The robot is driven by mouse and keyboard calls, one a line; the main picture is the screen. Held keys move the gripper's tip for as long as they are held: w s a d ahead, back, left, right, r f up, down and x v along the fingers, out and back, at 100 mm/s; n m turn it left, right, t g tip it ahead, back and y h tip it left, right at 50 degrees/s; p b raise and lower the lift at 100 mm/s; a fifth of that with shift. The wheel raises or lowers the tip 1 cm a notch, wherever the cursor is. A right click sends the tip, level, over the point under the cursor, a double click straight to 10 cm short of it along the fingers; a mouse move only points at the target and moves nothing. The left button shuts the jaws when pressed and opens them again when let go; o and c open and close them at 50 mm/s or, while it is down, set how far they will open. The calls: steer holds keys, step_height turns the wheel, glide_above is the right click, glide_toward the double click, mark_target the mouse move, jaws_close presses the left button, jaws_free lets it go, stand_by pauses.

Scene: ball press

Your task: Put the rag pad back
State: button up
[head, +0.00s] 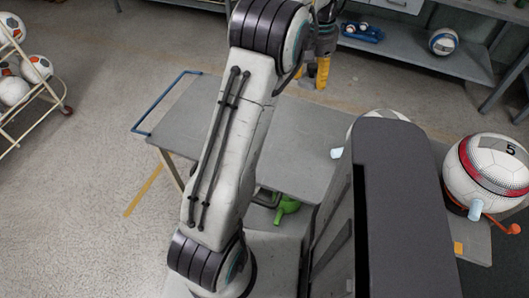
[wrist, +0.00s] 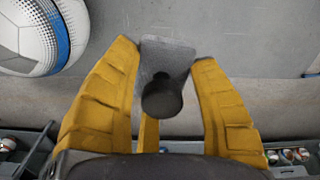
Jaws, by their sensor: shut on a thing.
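The rag pad, a grey rectangular piece (wrist: 178,58) with a round black knob (wrist: 162,98), sits between the yellow fingers of my gripper (wrist: 165,54) in the wrist view. My gripper is shut on it. In the head view my gripper (head: 316,74) is at the top centre, beyond the grey table, with its fingers pointing down. The pad cannot be made out in the head view. The pad's underside is hidden.
A grey table (head: 300,135) stands in front. A ball marked 5 (head: 488,172) is at the right. A ball rack (head: 38,92) is at the left.

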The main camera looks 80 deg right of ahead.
step_height(320, 180, down, 13)
steer(key=a+n+b, duration=0.2)
steer(key=a+b, duration=0.1)
steer(key=b, duration=0.6)
steer(key=w+a+f, duration=0.1)
steer(key=w+f, duration=0.1)
steer(key=w, duration=0.1)
steer(key=w+a+f, duration=0.1)
steer(key=w+f, duration=0.1)
steer(key=w, duration=0.2)
steer(key=w+a+f, duration=0.2)
steer(key=w, duration=0.2)
steer(key=shift+w+a+f, duration=0.1)
steer(key=shift+w+f, duration=0.1)
steer(key=shift+f, duration=2.1)
steer(key=shift+f, duration=0.15)
steer(key=o, duration=1.2)
steer(key=shift+c, duration=0.2)
